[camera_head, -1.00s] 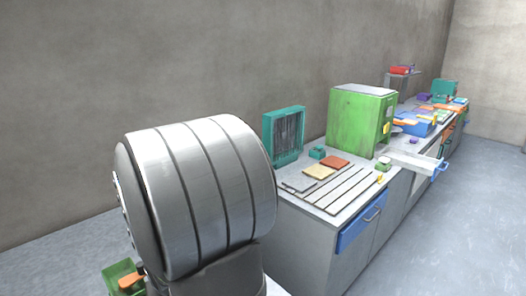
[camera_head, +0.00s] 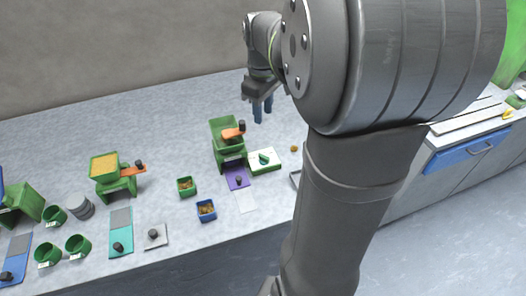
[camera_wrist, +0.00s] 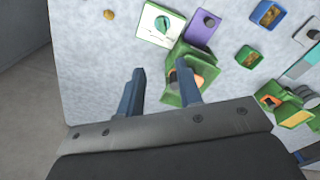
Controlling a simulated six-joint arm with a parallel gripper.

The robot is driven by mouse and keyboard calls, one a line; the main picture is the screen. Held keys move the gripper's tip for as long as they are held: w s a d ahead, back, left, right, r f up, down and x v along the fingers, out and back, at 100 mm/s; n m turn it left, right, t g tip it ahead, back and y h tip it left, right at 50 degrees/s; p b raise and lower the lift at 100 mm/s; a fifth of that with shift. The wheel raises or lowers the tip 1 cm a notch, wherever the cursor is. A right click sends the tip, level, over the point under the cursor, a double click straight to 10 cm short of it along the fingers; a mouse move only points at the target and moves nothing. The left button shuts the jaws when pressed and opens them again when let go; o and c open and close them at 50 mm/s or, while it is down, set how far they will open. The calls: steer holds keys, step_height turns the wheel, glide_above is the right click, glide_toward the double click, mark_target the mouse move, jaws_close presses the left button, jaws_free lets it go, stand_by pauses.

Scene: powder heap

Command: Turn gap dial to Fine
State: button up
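A white plate with a green dial (camera_head: 264,159) lies on the bench, right of a green hopper machine (camera_head: 227,140) with an orange lever. I take this dial as the gap dial; its markings are too small to read. In the wrist view the dial (camera_wrist: 161,24) shows at the upper middle, with the green machine (camera_wrist: 187,75) below it. My gripper (camera_head: 262,108) has two blue fingers, apart and empty, in the air above the back of the bench. In the wrist view my gripper (camera_wrist: 158,85) is open, its fingers pointing toward the machine.
A purple plate with a black knob (camera_head: 237,179) lies beside the dial plate. Small green (camera_head: 186,187) and blue bins (camera_head: 206,210) stand in front. A second green hopper (camera_head: 115,174) is to the left. Open bench surface (camera_head: 165,110) lies behind the machines.

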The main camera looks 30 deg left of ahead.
mark_target(263, 156)
steer(key=shift+n, duration=0.4)
step_height(263, 156, down, 16)
steer(key=shift+s+f, duration=0.1)
steer(key=shift+s, duration=0.05)
